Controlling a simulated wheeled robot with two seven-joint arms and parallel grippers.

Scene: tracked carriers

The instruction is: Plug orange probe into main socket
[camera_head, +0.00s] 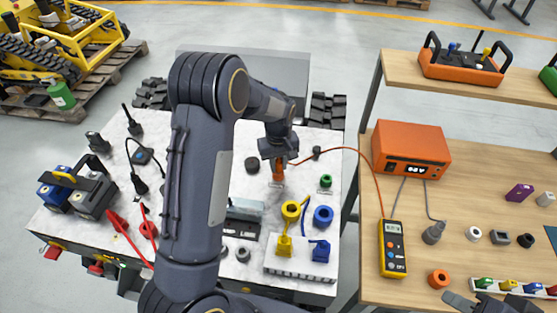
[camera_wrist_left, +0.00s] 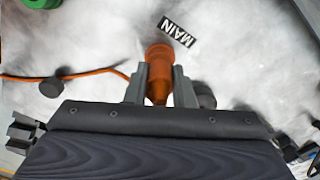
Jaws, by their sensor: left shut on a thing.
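The orange probe (camera_head: 279,171) is between the fingers of my left gripper (camera_head: 279,160), over the white-topped carrier (camera_head: 232,185). In the left wrist view the orange probe (camera_wrist_left: 158,58) sits between both fingers of the left gripper (camera_wrist_left: 159,80), which is shut on it. A MAIN label (camera_wrist_left: 178,32) lies just beyond the probe's end. The main socket itself is hidden, so I cannot tell whether the probe is in it. My right gripper (camera_head: 480,303) shows only partly at the bottom right edge; its opening is unclear.
An orange cable (camera_head: 345,149) runs from the probe toward the yellow meter (camera_head: 392,248) on the wooden bench (camera_head: 345,280). A green capped post (camera_head: 325,181), yellow ring (camera_head: 290,210) and blue ring (camera_head: 323,215) stand near the probe. Black plugs and red leads lie left of my arm.

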